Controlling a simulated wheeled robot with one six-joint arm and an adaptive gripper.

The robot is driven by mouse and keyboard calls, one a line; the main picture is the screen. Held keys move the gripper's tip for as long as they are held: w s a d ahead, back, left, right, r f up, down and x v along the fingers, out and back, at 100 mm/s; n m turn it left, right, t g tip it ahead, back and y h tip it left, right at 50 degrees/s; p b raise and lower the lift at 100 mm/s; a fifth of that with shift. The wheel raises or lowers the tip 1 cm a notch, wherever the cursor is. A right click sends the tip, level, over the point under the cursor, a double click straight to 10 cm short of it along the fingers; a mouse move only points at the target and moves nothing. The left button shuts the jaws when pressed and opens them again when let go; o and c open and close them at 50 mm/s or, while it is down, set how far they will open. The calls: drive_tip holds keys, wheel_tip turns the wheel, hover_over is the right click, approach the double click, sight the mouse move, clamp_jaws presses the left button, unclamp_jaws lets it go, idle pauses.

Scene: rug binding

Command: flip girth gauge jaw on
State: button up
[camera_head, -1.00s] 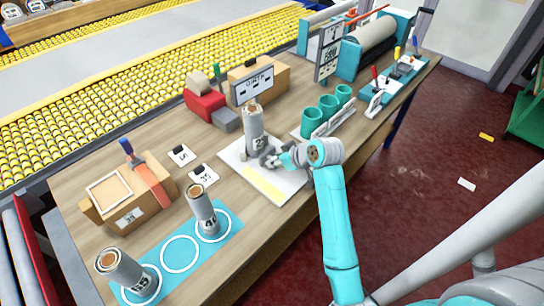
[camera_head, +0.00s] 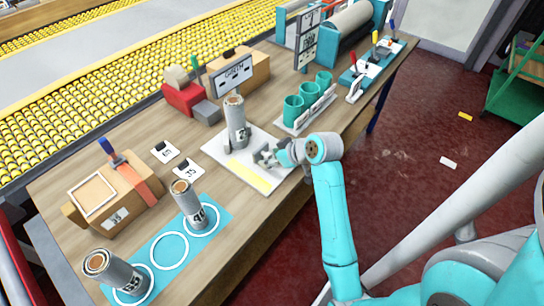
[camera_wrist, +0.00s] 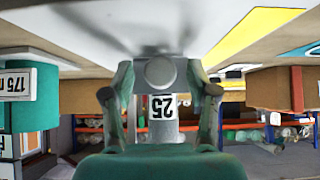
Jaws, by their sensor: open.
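The girth gauge is a white plate (camera_head: 218,150) with a yellow strip and a GIRTH sign (camera_head: 232,73) behind it. A grey roll labelled 25 (camera_head: 235,112) stands upright on the plate. My gripper (camera_head: 264,156) is open, low over the plate at the roll's front right, with a gap to the roll. In the wrist view, which looks upside down, a round grey knob (camera_wrist: 160,71) and the 25 label (camera_wrist: 163,106) show between my open fingers (camera_wrist: 160,92). The fingers touch neither. I cannot tell which part is the jaw.
Teal cups (camera_head: 294,111) in a rack stand right of the plate. Cards (camera_head: 165,151) lie to its left. Two more rolls (camera_head: 188,203) stand on a blue ringed mat (camera_head: 168,251) with an empty middle ring. A box with an orange strap (camera_head: 120,210) is at left.

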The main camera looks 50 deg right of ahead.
drive_tip(key=v, duration=1.2)
idle(0.4)
